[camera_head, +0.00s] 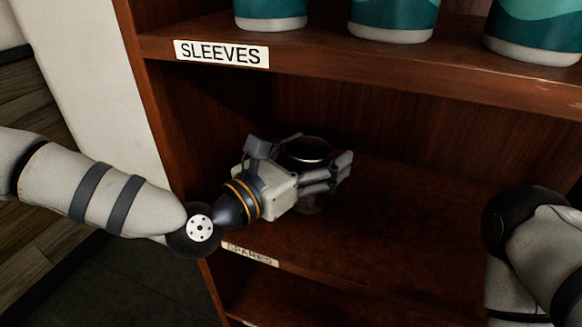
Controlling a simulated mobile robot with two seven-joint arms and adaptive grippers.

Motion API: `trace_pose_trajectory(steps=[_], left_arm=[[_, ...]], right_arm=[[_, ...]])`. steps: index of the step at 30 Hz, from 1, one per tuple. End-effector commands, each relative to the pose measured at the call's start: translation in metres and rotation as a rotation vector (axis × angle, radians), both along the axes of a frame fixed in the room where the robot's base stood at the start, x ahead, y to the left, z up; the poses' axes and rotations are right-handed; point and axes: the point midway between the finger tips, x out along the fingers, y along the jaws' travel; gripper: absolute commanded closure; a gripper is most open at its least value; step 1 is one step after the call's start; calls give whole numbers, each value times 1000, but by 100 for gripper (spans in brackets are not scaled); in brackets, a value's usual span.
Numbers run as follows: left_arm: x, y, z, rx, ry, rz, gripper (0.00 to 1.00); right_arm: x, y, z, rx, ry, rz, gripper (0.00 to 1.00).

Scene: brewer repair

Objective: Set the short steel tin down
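The short steel tin (308,150) shows as a round dark opening with a shiny rim between the fingers of my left gripper (325,168). The gripper reaches in from the left, over the shelf labelled SPARES, with its fingers on either side of the tin. Most of the tin's side is hidden by the fingers; a little of its lower part shows beneath them. I cannot tell whether its base touches the shelf board. My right arm is at the right edge, and its gripper is out of view.
The SPARES shelf (400,235) is bare to the right of the tin. Above it, the SLEEVES shelf (400,75) holds teal containers (392,18). The cabinet's left side panel (150,110) stands close to my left arm. Another shelf lies below.

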Motion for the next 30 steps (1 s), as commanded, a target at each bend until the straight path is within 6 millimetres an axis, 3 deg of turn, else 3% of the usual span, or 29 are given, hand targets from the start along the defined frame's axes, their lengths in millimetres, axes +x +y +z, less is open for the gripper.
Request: trace_pose_trajectory(steps=[6, 12, 30], left_arm=[[-40, 37, -4, -3, 8, 3, 25], [-67, 61, -4, -1, 5, 2, 25], [-75, 66, -4, -1, 3, 1, 25]], right_arm=[[-3, 0, -3, 0, 10, 0, 60], [-5, 0, -4, 0, 15, 0, 60], [-5, 0, -5, 0, 15, 0, 60]])
